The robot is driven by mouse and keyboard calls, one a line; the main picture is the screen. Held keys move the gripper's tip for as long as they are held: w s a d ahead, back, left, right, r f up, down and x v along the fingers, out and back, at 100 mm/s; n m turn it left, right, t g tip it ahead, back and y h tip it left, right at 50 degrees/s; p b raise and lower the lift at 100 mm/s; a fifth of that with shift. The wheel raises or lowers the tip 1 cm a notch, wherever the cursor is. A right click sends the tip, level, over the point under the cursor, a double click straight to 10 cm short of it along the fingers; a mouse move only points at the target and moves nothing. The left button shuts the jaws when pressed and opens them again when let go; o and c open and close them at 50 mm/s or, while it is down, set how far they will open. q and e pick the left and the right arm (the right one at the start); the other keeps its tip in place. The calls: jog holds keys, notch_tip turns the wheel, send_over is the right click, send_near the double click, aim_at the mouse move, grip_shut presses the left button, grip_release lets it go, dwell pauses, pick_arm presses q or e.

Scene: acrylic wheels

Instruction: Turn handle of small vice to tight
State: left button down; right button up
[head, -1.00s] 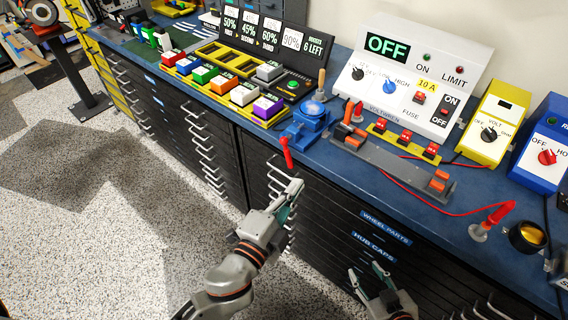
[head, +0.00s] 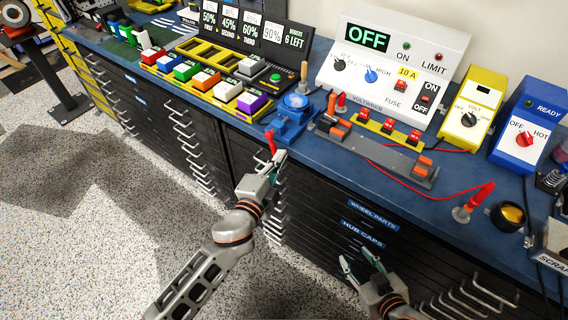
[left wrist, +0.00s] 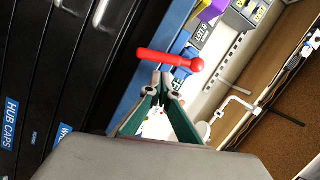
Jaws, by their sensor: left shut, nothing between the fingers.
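The small blue vice (head: 290,122) stands at the front edge of the blue bench top. Its red handle (head: 270,143) sticks out over the bench front. My left gripper (head: 278,158) is shut and empty, with its fingertips close beside the handle in the head view. In the left wrist view the red handle (left wrist: 168,59) lies across, just beyond the left fingertips (left wrist: 163,78). Whether they touch it I cannot tell. My right gripper (head: 359,264) is open and empty, low in front of the drawers.
Behind the vice are a colored block tray (head: 210,80) and a grey power supply (head: 385,70). A grey fixture with orange blocks (head: 375,155) and a red cable lie to the right. Black drawers with protruding handles (head: 190,140) fill the bench front.

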pick_arm(q)
jog(key=shift+w+a+f, duration=0.15)
jog(key=shift+w+a, duration=0.15)
jog(key=shift+a, duration=0.1)
